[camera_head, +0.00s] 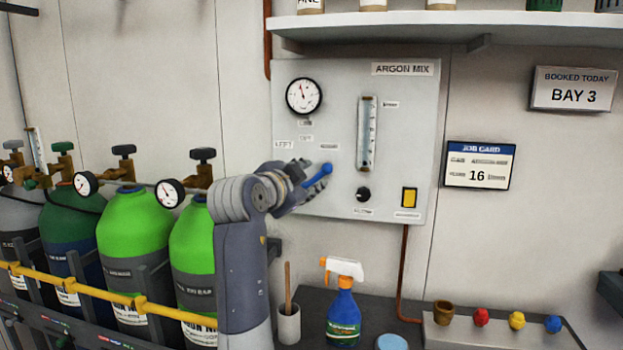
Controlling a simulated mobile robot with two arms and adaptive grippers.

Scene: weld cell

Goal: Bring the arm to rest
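My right arm (243,270) rises from the bottom and bends at the wrist toward the grey argon mix panel (250,90) on the wall. My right gripper (303,178) is at the lower left of the panel, right beside a blue lever (322,174). The wrist hides part of the gripper, and I cannot tell whether its fingers touch the lever or are open or shut. The lever slants up to the right and ends in a round blue knob. My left gripper is not in view.
Green gas cylinders (133,240) stand left behind a yellow rail (105,293). Below the panel, a bench holds a cup with a stick (289,323), a blue spray bottle (343,310) and a rack of coloured caps (481,317). A shelf (520,32) juts out above the panel.

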